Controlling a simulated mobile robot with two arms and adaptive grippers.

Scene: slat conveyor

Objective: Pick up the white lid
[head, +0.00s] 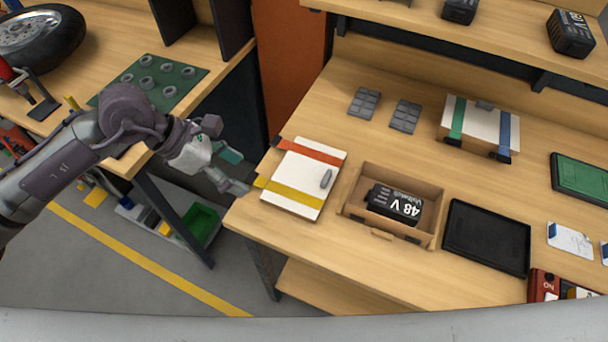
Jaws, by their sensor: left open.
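The white lid (295,181) lies flat on the wooden workbench near its left front corner. A red strap and a yellow strap cross it, with ends sticking out past its left edge, and a small grey handle (326,179) sits on its right part. My left gripper (243,172) is to the left of the lid, just off the bench's left edge. Its fingers are apart, with nothing seen between them. My right gripper is not in view.
Right of the lid stands an open wooden box (436,221) holding a black 48 V battery (393,204). A black tray (486,236) lies further right. Behind are grey pads (364,102) and a strapped white-topped box (478,126). A floor gap separates the left bench.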

